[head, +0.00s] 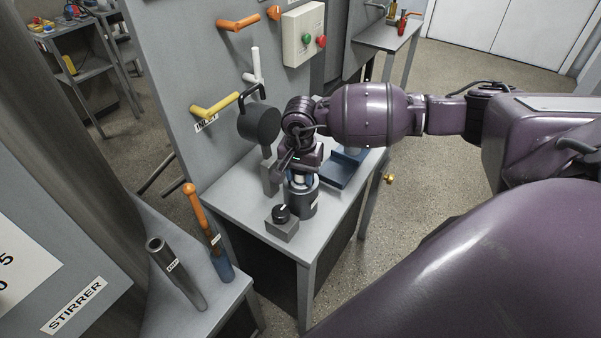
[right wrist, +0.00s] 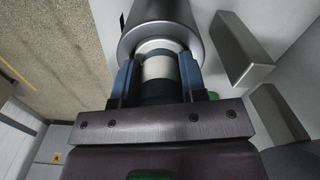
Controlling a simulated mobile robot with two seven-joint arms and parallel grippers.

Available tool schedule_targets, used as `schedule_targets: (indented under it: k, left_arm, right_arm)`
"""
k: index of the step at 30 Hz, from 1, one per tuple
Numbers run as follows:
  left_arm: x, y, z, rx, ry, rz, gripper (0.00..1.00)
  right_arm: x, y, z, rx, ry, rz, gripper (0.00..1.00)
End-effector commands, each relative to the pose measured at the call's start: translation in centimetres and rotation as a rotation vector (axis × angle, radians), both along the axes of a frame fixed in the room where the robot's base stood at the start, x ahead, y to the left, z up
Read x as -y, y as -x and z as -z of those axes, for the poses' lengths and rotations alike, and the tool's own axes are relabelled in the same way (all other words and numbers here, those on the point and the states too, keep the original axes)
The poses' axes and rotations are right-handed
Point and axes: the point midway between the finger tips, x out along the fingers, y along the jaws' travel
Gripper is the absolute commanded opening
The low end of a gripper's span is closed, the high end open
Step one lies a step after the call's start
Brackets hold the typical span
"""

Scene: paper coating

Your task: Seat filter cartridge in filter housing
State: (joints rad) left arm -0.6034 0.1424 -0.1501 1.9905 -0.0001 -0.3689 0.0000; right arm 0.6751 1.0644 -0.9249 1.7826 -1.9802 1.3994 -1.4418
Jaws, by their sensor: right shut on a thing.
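The filter housing (head: 303,201) is a dark grey cylinder standing upright on the grey table. In the right wrist view the housing (right wrist: 158,16) shows as a round metal body with an open rim. My right gripper (head: 301,177) is directly above it, pointing down. In the wrist view its two blue fingers (right wrist: 158,66) are shut on the filter cartridge (right wrist: 158,88), which has a pale band and dark blue parts. The cartridge's far end is at the housing's mouth and seems partly inside; how deep is hidden. My left gripper is not in view.
A block with a black knob (head: 282,222) stands just in front of the housing. A blue tray (head: 345,170) lies behind it to the right. A black round-headed part (head: 259,124) rises on the left, near the panel with yellow and orange handles (head: 215,106).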

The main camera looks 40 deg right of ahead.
Motion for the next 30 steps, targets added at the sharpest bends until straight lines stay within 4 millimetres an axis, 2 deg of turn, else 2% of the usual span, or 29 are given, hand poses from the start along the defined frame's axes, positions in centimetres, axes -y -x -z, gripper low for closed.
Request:
schedule_targets:
  k: [7, 8, 12, 13, 23, 26, 30]
  left_arm:
    - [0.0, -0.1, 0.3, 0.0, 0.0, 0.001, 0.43]
    - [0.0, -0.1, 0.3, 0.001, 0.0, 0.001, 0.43]
    - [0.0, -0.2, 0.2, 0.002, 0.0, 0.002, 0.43]
    - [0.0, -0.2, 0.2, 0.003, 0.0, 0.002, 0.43]
    - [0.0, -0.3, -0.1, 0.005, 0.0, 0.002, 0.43]
    - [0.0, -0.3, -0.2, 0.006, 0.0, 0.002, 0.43]
    - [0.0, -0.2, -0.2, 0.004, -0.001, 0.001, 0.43]
  right_arm:
    - [0.0, 0.0, 0.3, 0.0, 0.0, 0.0, 0.0]
    - [0.0, 0.0, 0.4, -0.001, 0.001, 0.0, 0.4]
    - [0.0, 0.0, 0.2, 0.0, 0.0, 0.0, 0.62]
    - [0.0, 0.0, 0.2, 0.0, 0.0, 0.0, 0.64]
    - [0.0, 0.0, 0.0, 0.001, -0.001, 0.0, 0.64]
    - [0.0, -0.1, -0.8, 0.003, -0.001, 0.0, 0.64]
    - [0.0, -0.1, -3.1, 0.004, 0.001, -0.001, 0.64]
